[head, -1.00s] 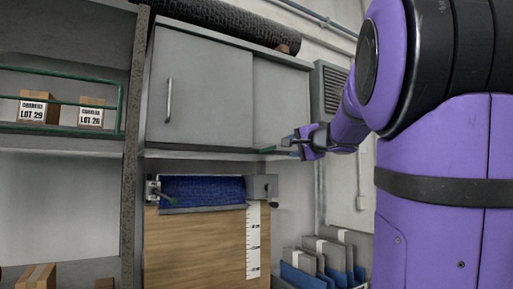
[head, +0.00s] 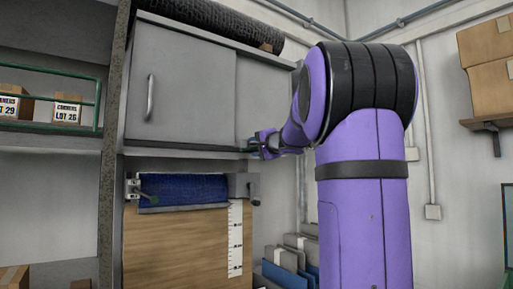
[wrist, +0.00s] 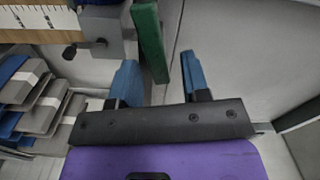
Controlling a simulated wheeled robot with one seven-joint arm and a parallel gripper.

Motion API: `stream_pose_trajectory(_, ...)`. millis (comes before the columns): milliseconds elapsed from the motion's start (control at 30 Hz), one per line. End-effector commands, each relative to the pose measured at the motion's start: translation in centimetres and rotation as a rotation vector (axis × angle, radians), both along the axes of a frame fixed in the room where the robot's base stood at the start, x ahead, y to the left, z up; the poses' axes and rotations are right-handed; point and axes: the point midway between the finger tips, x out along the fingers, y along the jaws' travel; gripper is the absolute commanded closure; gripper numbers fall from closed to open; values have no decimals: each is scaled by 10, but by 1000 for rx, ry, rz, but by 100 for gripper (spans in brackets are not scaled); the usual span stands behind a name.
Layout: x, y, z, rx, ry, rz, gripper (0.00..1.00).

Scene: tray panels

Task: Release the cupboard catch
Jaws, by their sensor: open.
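The grey cupboard (head: 180,85) has two door panels and a bar handle (head: 150,97) on the left one. A green lever, which looks like the catch (head: 246,147), sits at its lower edge, mostly hidden by my gripper (head: 262,146) in the head view. In the wrist view the green catch (wrist: 148,35) is a long bar whose near end shows between the two blue fingers of my gripper (wrist: 159,60), closer to the left finger. The fingers are apart. I cannot tell whether either one touches the bar.
Below the cupboard are a blue roll (head: 182,189) on a bracket, a wooden board (head: 175,245) with a white scale, and upright folders (head: 285,262). A shelf with boxes (head: 67,109) is at left. More boxes (head: 487,45) are at upper right.

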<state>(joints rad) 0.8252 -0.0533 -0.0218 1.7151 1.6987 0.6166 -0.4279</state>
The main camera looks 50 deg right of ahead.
Motion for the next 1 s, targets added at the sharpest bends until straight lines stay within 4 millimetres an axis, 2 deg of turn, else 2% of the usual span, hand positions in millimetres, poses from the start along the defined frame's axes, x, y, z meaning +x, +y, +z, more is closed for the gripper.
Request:
stream_pose_trajectory(200,0,0,0,0,0,0,57)
stream_pose_trajectory(400,0,0,0,0,0,0,100)
stream_pose_trajectory(600,1,0,-2,23,-5,2,100)
stream_pose_trajectory(1000,0,-1,-15,272,-65,2,100)
